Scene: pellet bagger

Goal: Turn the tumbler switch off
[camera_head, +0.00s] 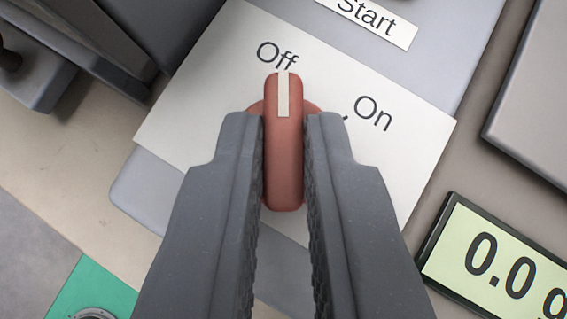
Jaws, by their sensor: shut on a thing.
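The tumbler switch (284,165) is a red rotary knob with a white pointer line on its upper end. It sits on a white label plate (200,115) that reads "Off" at the upper left of the knob and "On" to the right. The pointer line aims at the word "Off". My gripper (284,135) comes in from the bottom, with one finger on each side of the knob's bar, shut on it. The fingers hide part of the plate and of the knob's round base.
A "Start" label (367,20) is at the top on the grey panel (455,45). A digital display (500,262) with a green-yellow screen is at the lower right. A grey box edge (530,100) stands at the right. Dark machine parts (85,45) fill the upper left.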

